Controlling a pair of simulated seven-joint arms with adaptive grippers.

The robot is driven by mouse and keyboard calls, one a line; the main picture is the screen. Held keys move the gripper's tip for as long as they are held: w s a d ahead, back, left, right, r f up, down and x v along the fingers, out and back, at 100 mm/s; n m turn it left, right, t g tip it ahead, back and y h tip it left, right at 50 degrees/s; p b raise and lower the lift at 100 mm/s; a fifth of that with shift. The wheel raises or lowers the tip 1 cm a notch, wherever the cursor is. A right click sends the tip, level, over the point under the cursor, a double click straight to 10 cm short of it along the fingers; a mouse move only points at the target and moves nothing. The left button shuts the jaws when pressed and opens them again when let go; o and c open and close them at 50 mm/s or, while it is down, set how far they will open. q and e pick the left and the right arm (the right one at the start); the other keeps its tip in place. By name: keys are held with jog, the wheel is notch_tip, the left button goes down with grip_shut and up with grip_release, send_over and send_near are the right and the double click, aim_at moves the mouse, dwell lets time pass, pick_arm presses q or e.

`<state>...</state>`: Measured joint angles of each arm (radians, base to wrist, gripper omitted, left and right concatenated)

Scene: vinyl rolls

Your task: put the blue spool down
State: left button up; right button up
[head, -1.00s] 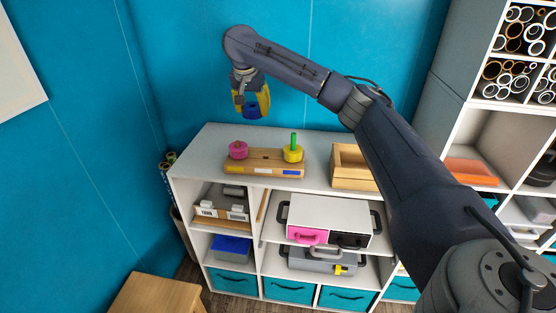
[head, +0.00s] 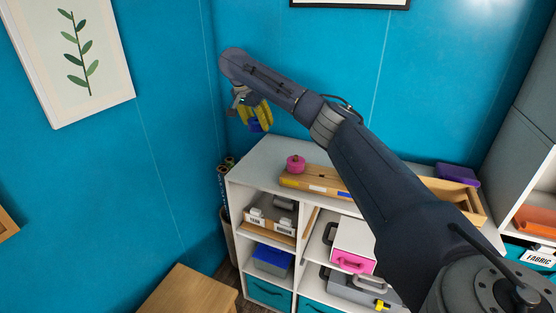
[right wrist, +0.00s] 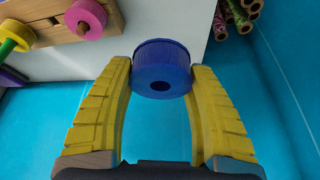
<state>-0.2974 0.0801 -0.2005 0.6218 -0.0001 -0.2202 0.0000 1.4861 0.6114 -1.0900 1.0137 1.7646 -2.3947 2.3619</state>
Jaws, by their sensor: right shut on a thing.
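The blue spool (head: 256,126) is held in my right gripper (head: 256,115), in the air by the blue wall near the cabinet top's left end. In the right wrist view the blue spool (right wrist: 162,68) sits between the two yellow fingertips of my right gripper (right wrist: 161,72), which are shut on its sides. A wooden rack (head: 315,181) lies on the cabinet top with a pink spool (head: 296,163) on its left end. My left gripper is not in view.
The white cabinet top (head: 262,157) has bare room left of the rack. A wooden tray (head: 462,200) and a purple box (head: 457,174) are at its right. Upright rolls (head: 224,180) stand beside the cabinet's left side. A wooden stool (head: 190,293) is in front.

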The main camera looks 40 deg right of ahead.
aim_at(262, 169)
notch_tip(262, 169, down, 18)
jog(key=shift+f, duration=0.1)
dwell(0.5)
jog(key=o, duration=1.5)
jog(key=shift+c, duration=0.2)
